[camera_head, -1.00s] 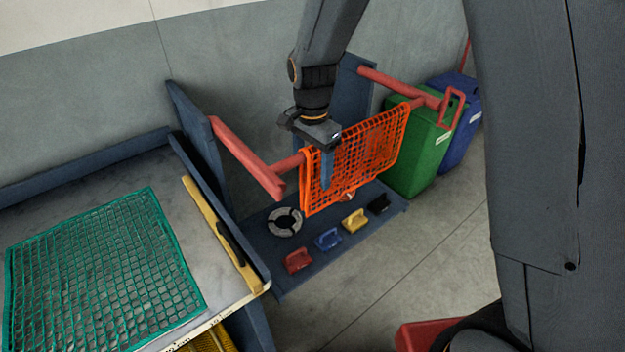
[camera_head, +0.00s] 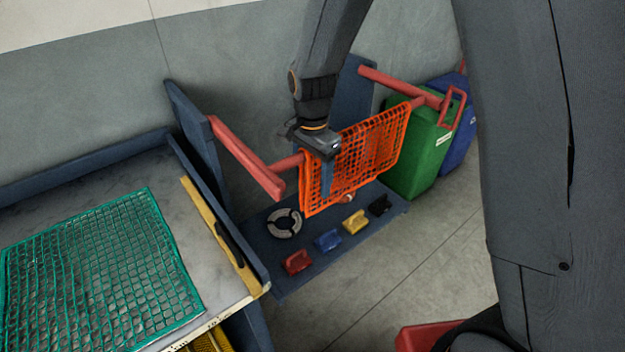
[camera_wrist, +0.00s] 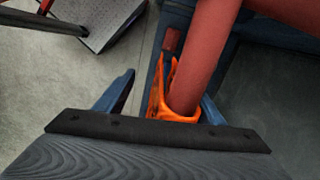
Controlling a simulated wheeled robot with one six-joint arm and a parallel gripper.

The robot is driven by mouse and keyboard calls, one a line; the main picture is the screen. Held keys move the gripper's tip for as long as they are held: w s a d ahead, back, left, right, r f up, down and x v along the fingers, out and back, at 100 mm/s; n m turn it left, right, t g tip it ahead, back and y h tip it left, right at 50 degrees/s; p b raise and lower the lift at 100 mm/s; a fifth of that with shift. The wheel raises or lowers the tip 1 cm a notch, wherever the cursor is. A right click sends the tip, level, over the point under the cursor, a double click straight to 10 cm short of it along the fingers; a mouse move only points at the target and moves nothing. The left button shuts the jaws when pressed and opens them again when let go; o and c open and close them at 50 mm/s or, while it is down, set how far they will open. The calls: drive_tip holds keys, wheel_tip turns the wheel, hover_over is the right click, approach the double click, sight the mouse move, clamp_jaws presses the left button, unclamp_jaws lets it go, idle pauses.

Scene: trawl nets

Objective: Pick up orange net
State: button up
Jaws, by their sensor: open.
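The orange net (camera_head: 372,150) hangs draped over a red rail (camera_head: 291,162) between two dark blue side panels. My gripper (camera_head: 325,176) is at the left end of the net, pointing down, with a blue finger in front of the mesh. In the wrist view my open gripper (camera_wrist: 165,98) has its two blue fingers on either side of the orange net (camera_wrist: 160,95) and the red rail (camera_wrist: 205,60). Most of the net is hidden from the wrist camera. I cannot tell whether the fingers touch it.
A green net (camera_head: 100,270) lies on the table at left. A low blue shelf (camera_head: 290,272) under the rail holds a grey ring (camera_head: 284,223) and several small coloured handled pieces. Green (camera_head: 425,140) and blue (camera_head: 462,135) bins stand at right. Open floor lies in front.

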drive_tip(key=shift+f, duration=0.1)
drive_tip(key=c, duration=1.2)
wheel_tip(320, 180, up, 12)
drive_tip(key=p, duration=0.9)
clamp_jaws()
wheel_tip(320, 180, up, 18)
drive_tip(key=p, duration=0.1)
